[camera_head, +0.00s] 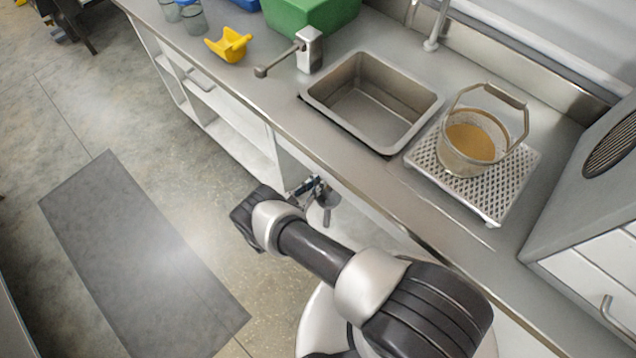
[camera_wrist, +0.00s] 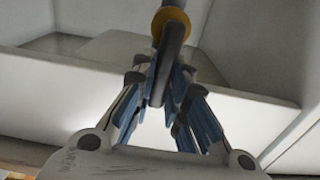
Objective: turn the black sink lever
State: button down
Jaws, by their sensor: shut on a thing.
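The black sink lever (camera_wrist: 166,65) is a dark bar that runs down from a brass-coloured ring (camera_wrist: 171,20) in the wrist view. My gripper (camera_wrist: 160,82) has its blue-padded fingers on either side of the bar and is shut on it. In the head view my gripper (camera_head: 306,187) is below the counter's front edge, beneath the sink (camera_head: 368,105). A small grey fitting (camera_head: 326,198) hangs beside the fingers there. The lever is hard to make out in the head view.
The steel counter (camera_head: 280,110) runs above my gripper. A bucket (camera_head: 470,145) of yellowish material stands on a perforated tray (camera_head: 505,180) right of the sink. A yellow scoop (camera_head: 230,45) and green bin (camera_head: 310,15) are left. A grey mat (camera_head: 140,260) lies on the open floor.

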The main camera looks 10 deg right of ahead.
jog(key=c, duration=1.6)
grip_release()
jog(key=shift+o, duration=0.2)
jog(key=v, duration=1.2)
